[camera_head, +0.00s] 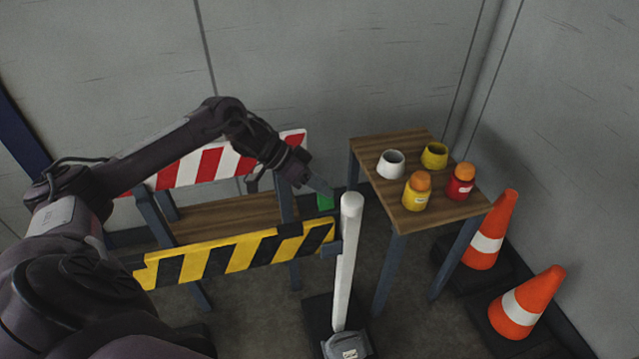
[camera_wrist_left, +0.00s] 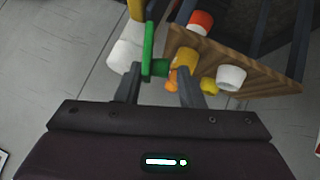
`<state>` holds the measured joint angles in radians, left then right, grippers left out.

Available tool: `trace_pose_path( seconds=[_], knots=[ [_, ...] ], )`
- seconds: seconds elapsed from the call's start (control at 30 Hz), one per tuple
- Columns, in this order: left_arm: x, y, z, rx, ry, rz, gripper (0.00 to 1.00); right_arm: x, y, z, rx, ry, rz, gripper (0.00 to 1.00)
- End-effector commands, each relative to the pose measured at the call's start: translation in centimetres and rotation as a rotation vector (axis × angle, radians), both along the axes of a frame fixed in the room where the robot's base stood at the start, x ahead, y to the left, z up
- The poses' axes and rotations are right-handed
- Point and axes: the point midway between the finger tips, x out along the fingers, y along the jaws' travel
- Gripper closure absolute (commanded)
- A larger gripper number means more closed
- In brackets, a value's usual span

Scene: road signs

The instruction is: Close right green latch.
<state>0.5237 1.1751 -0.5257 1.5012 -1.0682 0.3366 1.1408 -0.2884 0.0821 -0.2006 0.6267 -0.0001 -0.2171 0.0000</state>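A green latch (camera_head: 325,202) shows as a small patch beside the white post, at the right end of the barrier frame and partly hidden by my left gripper. In the left wrist view the green latch (camera_wrist_left: 148,45) is a thin upright bar with a short piece at its lower end. My left gripper (camera_head: 322,188) is right by the latch. In the wrist view the left gripper's fingers (camera_wrist_left: 158,80) are apart, with the lower end of the latch between or just beyond their tips; contact cannot be told. My right gripper is not in view.
A red-white board (camera_head: 210,165) and a yellow-black board (camera_head: 235,254) are on the barrier frame. The white post (camera_head: 346,255) stands close to the gripper. A wooden table (camera_head: 430,215) with cups and bottles is to the right, with two orange cones (camera_head: 495,228) beyond.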

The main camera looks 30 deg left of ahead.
Motion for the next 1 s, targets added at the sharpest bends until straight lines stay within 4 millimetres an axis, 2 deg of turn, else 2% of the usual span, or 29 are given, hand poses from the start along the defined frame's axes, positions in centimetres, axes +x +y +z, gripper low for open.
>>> trace_pose_path(
  seconds=[0.03, 0.23, 0.37, 0.77, 1.0],
  knots=[
    [0.0, 0.0, 0.0, 0.000, 0.000, 0.000, 0.72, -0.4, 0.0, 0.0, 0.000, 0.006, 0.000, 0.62],
    [0.0, 0.1, 0.0, 0.001, -0.002, 0.002, 0.98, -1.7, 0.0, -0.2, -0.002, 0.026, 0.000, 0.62],
    [0.1, 0.2, 0.1, 0.005, -0.004, 0.004, 0.98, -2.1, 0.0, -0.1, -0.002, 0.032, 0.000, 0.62],
    [0.0, 0.2, 0.4, 0.041, -0.034, 0.007, 0.98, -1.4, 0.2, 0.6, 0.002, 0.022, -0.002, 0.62],
    [-0.3, -0.2, 0.9, 0.102, -0.084, 0.006, 0.98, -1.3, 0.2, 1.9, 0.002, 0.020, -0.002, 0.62]
  ],
)
